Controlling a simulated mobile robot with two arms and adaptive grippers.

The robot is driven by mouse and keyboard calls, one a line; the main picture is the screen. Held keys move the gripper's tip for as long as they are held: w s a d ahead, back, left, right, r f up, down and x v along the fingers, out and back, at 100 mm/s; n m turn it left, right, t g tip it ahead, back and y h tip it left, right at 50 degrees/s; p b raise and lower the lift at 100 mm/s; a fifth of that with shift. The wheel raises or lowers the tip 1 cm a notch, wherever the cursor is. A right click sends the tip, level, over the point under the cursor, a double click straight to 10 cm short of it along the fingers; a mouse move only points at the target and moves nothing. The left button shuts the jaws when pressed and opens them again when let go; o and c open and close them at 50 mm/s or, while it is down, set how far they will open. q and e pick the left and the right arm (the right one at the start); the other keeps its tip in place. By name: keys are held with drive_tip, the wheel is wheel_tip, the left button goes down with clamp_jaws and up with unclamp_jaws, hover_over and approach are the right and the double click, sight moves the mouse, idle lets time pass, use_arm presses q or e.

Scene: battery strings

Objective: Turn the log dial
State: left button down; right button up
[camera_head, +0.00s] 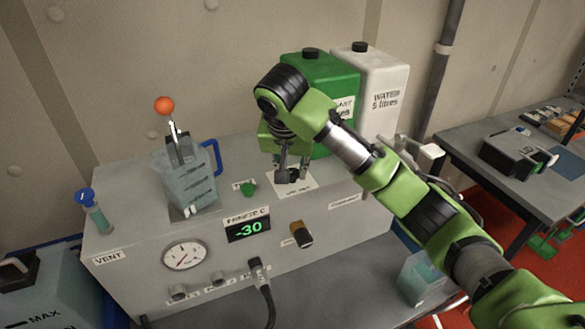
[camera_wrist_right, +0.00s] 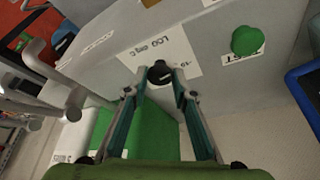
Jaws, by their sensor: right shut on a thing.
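The log dial is a small black knob (camera_head: 290,178) on the cabinet's top, set on a white label printed "LOG deg C" in the right wrist view. My right gripper (camera_head: 291,169) points down at it from above, with its fingertips around the dial. In the right wrist view, the dial (camera_wrist_right: 160,74) sits between the two fingertips (camera_wrist_right: 159,84), and the gripper is shut on it. Part of the label is hidden by the fingers. My left gripper is not in view.
The grey cabinet (camera_head: 140,265) has a green button (camera_head: 249,189), a display (camera_head: 248,228) reading -30 and a gauge (camera_head: 184,254). A clear jug (camera_head: 187,185) stands left of my gripper. A green can (camera_head: 335,80) and a white can (camera_head: 385,90) stand close behind.

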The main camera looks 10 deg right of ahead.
drive_tip(key=shift+w+r, duration=0.1)
drive_tip(key=shift+r, duration=0.05)
idle(0.4)
drive_tip(key=o, duration=1.1)
drive_tip(key=shift+r, duration=0.4)
drive_tip(key=v, duration=1.1)
drive_tip(key=shift+s+a, duration=0.2)
drive_tip(key=shift+s, duration=0.15)
